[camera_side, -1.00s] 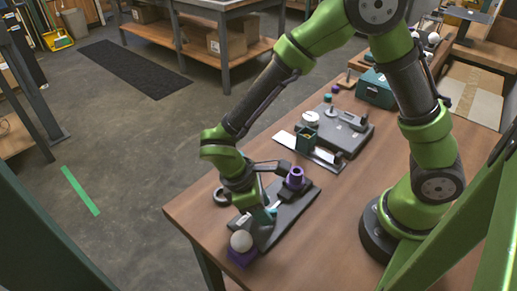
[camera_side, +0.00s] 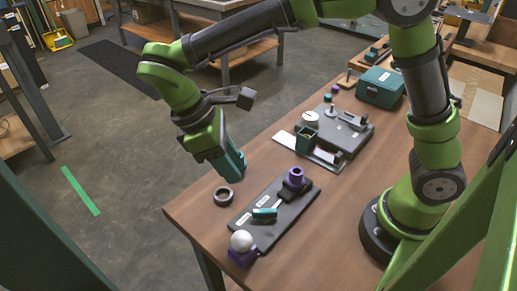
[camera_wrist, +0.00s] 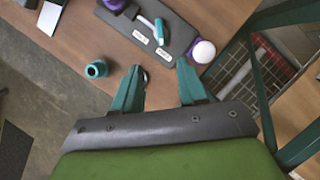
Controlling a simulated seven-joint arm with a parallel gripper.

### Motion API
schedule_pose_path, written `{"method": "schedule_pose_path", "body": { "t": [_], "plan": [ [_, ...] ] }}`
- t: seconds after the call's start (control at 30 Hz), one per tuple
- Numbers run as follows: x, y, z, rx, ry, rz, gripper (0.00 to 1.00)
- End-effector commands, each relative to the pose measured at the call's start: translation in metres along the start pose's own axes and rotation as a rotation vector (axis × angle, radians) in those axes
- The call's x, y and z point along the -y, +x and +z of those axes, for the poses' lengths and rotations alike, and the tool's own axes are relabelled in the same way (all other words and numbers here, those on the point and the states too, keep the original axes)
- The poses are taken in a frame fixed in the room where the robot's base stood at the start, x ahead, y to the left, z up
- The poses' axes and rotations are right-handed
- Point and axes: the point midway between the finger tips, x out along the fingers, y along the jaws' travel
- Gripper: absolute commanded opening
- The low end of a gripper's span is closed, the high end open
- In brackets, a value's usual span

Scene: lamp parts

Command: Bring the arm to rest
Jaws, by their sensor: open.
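My gripper (camera_side: 234,168) is raised above the front left corner of the table, clear of the parts. In the wrist view its two teal fingers (camera_wrist: 160,68) stand apart with nothing between them. Below and to the right of it in the side view lies a dark board (camera_side: 283,205). On the board are a purple socket-like part (camera_side: 295,178) and a small tool with a teal handle (camera_side: 264,214). A white bulb (camera_side: 241,241) sits on a purple base (camera_side: 242,257) at the board's near end.
A teal cup-like part (camera_wrist: 96,69) shows in the wrist view. Bare table lies right of the board.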

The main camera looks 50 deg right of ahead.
Motion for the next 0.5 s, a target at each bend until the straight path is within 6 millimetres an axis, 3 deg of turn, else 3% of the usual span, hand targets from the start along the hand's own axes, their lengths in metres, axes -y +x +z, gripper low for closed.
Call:
{"method": "schedule_pose_path", "body": {
  "t": [0.5],
  "plan": [
    [-0.0009,-0.0078,-0.0016,-0.008,0.015,0.005,0.41]
  ]
}}
